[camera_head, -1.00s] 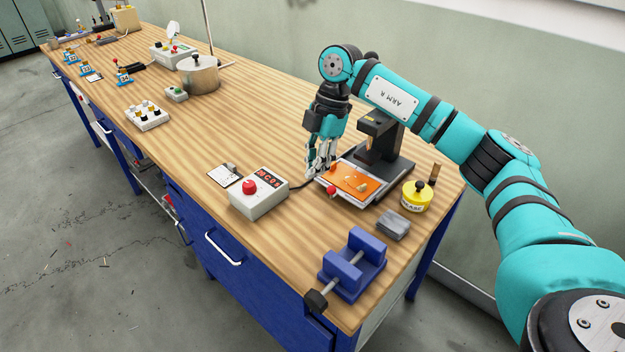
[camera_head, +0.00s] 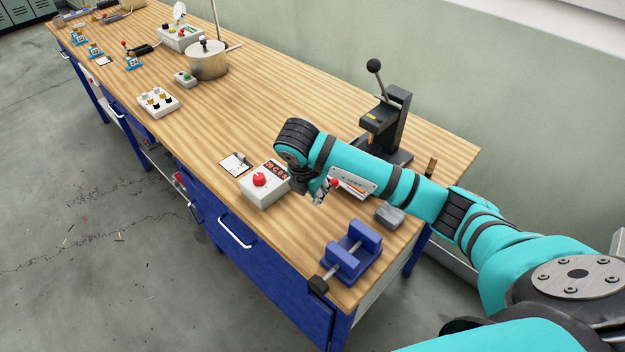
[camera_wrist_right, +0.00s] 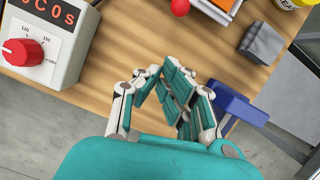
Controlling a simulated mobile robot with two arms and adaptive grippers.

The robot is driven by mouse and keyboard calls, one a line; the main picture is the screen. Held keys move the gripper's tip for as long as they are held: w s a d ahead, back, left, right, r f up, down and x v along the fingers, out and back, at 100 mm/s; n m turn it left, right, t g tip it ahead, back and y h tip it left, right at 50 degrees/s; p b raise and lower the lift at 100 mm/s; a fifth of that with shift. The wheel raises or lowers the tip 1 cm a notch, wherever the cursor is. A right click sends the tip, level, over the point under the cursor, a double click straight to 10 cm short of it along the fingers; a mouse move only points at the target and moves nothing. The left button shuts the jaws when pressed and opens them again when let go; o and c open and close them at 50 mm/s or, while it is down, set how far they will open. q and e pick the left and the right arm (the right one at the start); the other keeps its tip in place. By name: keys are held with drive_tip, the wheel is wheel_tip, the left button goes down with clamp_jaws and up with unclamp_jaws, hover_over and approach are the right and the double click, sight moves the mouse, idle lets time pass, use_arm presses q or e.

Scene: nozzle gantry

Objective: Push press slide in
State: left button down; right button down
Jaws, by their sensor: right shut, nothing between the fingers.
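The dark press (camera_head: 396,122) stands upright near the back right of the bench, its black lever raised. Its slide (camera_head: 352,188) sticks out at the front, with a red knob (camera_head: 335,183) on the near end. My right arm hides most of the slide and its orange top. In the right wrist view, the knob (camera_wrist_right: 180,7) and a corner of the slide (camera_wrist_right: 218,9) show at the top edge. My right gripper (camera_head: 319,194) is shut and empty, on the bench-front side of the knob. The wrist view shows its fingers (camera_wrist_right: 175,92) apart from the knob. My left gripper is out of view.
A control box (camera_head: 265,183) with a red dial stands left of my right gripper. A blue vise (camera_head: 352,252) sits at the front corner, with a grey block (camera_head: 389,216) behind it.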

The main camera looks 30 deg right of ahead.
drive_tip(key=shift+x, duration=0.95)
drive_tip(key=d, duration=0.1)
drive_tip(key=w+d+p, duration=0.1)
drive_tip(key=w+d+f+p, duration=0.1)
drive_tip(key=shift+d, duration=0.2)
drive_tip(key=shift+d, duration=0.1)
drive_tip(key=d+b, duration=0.1)
drive_tip(key=d, duration=0.1)
drive_tip(key=w+d+b, duration=0.1)
drive_tip(key=d+b, duration=0.1)
drive_tip(key=w+d+b, duration=0.1)
drive_tip(key=d, duration=0.1)
drive_tip(key=shift+w+d+f, duration=0.1)
drive_tip(key=shift+w+d, duration=0.15)
drive_tip(key=shift+d, duration=0.15)
drive_tip(key=shift+r, duration=0.3)
